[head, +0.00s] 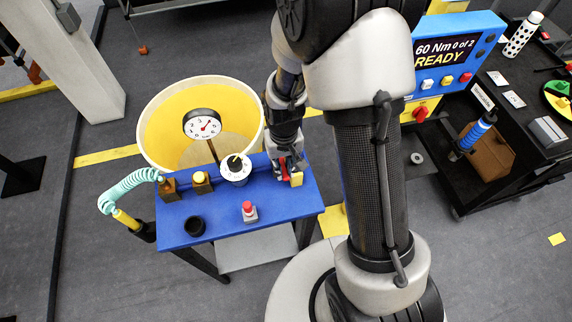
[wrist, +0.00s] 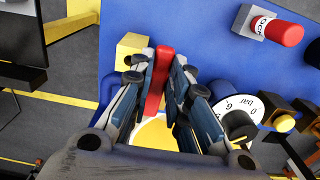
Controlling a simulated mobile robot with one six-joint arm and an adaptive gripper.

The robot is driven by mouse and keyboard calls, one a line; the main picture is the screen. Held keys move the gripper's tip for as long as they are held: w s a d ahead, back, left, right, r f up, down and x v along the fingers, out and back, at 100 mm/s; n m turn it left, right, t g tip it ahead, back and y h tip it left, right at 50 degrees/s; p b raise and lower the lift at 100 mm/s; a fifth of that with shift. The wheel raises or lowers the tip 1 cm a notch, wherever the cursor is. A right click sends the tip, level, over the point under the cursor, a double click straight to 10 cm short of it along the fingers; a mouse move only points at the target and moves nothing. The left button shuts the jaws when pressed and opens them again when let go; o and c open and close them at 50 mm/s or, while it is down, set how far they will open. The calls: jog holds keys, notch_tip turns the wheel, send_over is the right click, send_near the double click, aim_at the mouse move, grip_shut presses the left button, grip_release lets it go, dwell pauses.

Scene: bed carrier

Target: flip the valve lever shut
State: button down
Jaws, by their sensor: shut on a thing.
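The red valve lever (head: 285,172) stands at the right end of the blue bench top, beside a small yellow block (head: 297,180). My gripper (head: 288,163) is over it, coming from above. In the wrist view the red lever (wrist: 157,82) is a long upright bar between the two fingers of my gripper (wrist: 160,72), which are shut on it. The yellow block (wrist: 131,48) is just left of the fingertips there.
A yellow-lined tub (head: 158,112) stands behind. A dark cart (head: 510,95) is at the right.

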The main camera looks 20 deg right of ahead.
aim_at(284, 170)
dwell(0.5)
jog(key=c, duration=1.5)
grip_release()
jog(key=shift+r, duration=6)
